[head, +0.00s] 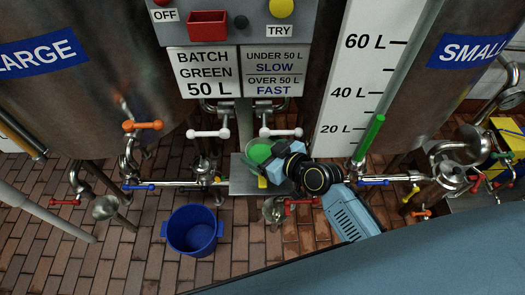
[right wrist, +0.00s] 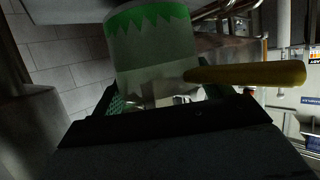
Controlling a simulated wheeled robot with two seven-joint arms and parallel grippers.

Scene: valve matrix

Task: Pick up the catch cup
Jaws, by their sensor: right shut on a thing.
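The catch cup shows in the head view as a round green shape (head: 259,152) at the centre, over a grey metal plate (head: 241,180). In the right wrist view the cup (right wrist: 150,50) is pale, with a green zigzag band at one end and a yellow handle (right wrist: 250,74) pointing right. My right gripper (head: 276,163) is shut on the cup, its fingers on either side of it. Gripper and arm hide part of the cup in the head view. Whether the cup touches the plate I cannot tell. My left gripper is not in view.
A blue bucket (head: 192,232) stands on the brick floor to the left. Two white-handled taps (head: 208,133) (head: 281,132) are behind the cup. Pipes with coloured valve handles, such as a red one (head: 300,201), lie close around. Large metal tanks flank the level scale.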

